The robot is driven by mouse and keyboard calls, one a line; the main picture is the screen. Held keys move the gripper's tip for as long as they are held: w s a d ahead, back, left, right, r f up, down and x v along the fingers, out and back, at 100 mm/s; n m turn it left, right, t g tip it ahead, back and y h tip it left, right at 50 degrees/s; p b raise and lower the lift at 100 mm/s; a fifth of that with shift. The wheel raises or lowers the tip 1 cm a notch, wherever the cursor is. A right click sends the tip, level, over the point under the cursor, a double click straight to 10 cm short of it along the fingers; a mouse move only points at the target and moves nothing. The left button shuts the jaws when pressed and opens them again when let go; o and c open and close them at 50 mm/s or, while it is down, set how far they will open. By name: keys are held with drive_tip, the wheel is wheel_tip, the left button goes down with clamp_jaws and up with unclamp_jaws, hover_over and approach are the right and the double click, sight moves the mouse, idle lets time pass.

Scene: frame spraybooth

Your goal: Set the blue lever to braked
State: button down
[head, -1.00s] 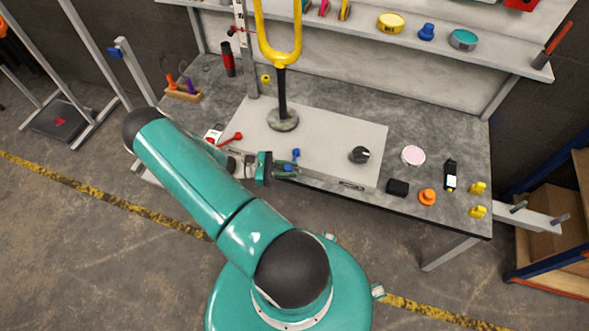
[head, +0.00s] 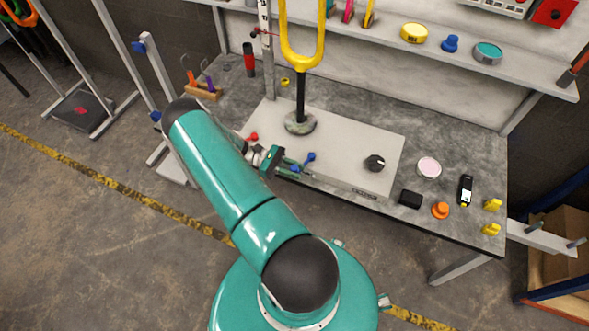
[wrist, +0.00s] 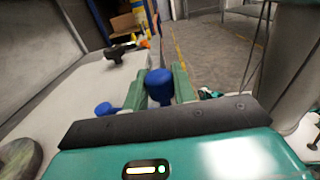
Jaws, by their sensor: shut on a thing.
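A blue lever knob (wrist: 160,84) stands between the two green fingers of my gripper (wrist: 161,72) in the wrist view. My gripper is shut on it. In the head view my gripper (head: 300,172) is at the front edge of the light grey box, with the blue knob partly hidden between the fingers. A second blue part (wrist: 106,108) shows left of the left finger in the wrist view; in the head view this blue part (head: 310,157) stands up from the box top, just behind the fingers. I cannot tell whether both belong to one lever.
The grey box (head: 345,150) carries a black dial (head: 374,163), a red lever (head: 252,136) and a post with a yellow fork (head: 302,50). A black block (head: 411,199), orange knob (head: 440,210) and pink-topped disc (head: 429,167) lie on the bench to the right.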

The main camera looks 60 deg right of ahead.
drive_tip(key=c, duration=1.2)
unclamp_jaws()
drive_tip(key=shift+o, duration=0.2)
drive_tip(key=shift+r, duration=0.55)
drive_tip(key=r, duration=0.2)
drive_tip(key=shift+a+r, duration=0.25)
drive_tip(key=shift+r, duration=0.1)
drive_tip(key=s+a+r, duration=0.7)
drive_tip(key=a+r, duration=0.2)
drive_tip(key=a, duration=0.2)
drive_tip(key=shift+s+r, duration=0.15)
drive_tip(key=shift+s, duration=0.2)
drive_tip(key=shift+a, duration=0.1)
